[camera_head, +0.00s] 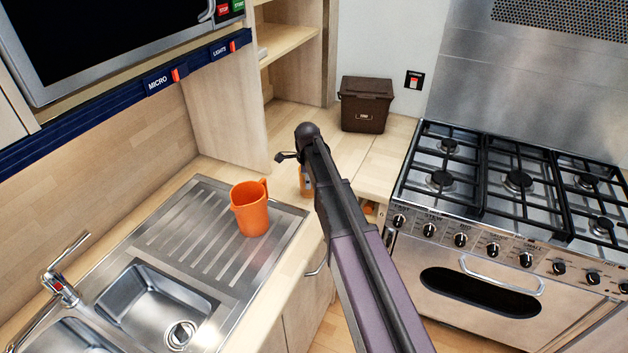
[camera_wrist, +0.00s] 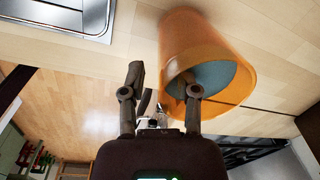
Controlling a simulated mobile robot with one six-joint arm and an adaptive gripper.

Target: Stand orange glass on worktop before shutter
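The orange glass (camera_wrist: 186,42) is large in the wrist view, a translucent tapered cup whose wide round end, grey-blue inside, faces my camera. In the head view only a sliver of an orange thing (camera_head: 306,182) shows beside my arm, above the corner worktop (camera_head: 340,153); it is probably this glass. My gripper (camera_wrist: 163,85) has its two fingers apart. The right finger overlaps the glass's round end and the left finger is beside the glass. Whether they touch it is unclear. My arm hides the gripper's tips in the head view. I cannot clearly identify a shutter.
An orange mug (camera_head: 250,208) stands on the steel drainer (camera_head: 188,232) left of my arm. A brown bin (camera_head: 366,104) stands at the back of the corner worktop. The gas cooker (camera_head: 516,190) is to the right. A wooden shelf unit (camera_head: 283,42) rises behind.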

